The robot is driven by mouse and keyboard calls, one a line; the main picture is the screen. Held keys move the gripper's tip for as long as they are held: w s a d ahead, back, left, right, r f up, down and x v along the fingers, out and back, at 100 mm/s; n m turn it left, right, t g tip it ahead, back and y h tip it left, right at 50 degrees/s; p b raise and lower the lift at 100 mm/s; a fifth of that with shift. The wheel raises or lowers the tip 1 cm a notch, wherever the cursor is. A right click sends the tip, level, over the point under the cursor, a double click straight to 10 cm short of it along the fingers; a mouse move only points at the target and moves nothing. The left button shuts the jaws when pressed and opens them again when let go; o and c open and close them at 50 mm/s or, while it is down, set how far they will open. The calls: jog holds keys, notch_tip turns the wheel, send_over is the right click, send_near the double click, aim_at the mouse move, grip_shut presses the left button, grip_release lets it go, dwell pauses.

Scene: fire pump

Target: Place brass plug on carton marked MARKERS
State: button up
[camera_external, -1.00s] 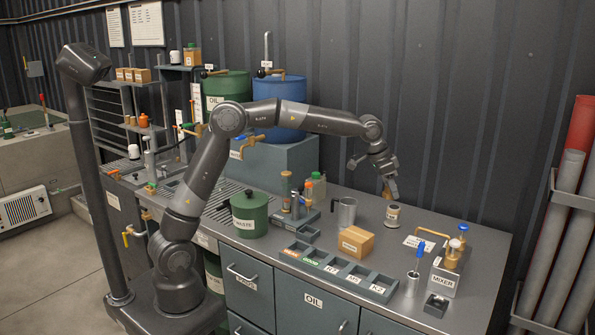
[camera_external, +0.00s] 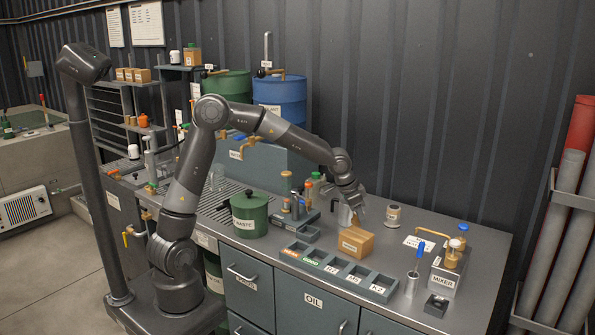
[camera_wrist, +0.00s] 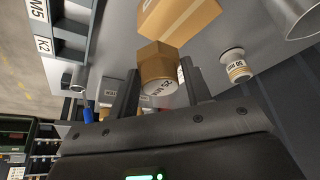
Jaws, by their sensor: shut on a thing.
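The brass plug (camera_wrist: 155,62) is a hexagonal brass piece with a pale lettered end face. My gripper (camera_wrist: 160,88) is shut on it, one finger on each side. In the external view my gripper (camera_external: 357,207) holds the plug just above the back of the tan cardboard carton (camera_external: 356,243). Whether plug and carton touch, I cannot tell. The carton stands on the grey bench, with a white label on its front too small to read. In the wrist view the carton (camera_wrist: 182,20) shows just beyond the plug.
A metal mug (camera_external: 341,213) stands close behind the carton, partly hidden by my gripper. A labelled small jar (camera_external: 393,215) stands to the right. A compartment tray (camera_external: 330,268) lies in front. Bare bench lies between the carton and mixer.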

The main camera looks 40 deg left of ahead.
aim_at(361, 233)
jog(key=w, duration=0.1)
jog(key=w+a+f, duration=0.1)
jog(key=w+f, duration=0.1)
jog(key=shift+w+a+f, duration=0.1)
jog(key=shift+a, duration=0.25)
jog(key=shift+f, duration=2)
jog(key=shift+f, duration=0.2)
jog(key=o, duration=1.1)
jog(key=shift+c, duration=0.2)
jog(key=v, duration=1.2)
jog(key=shift+r, duration=0.2)
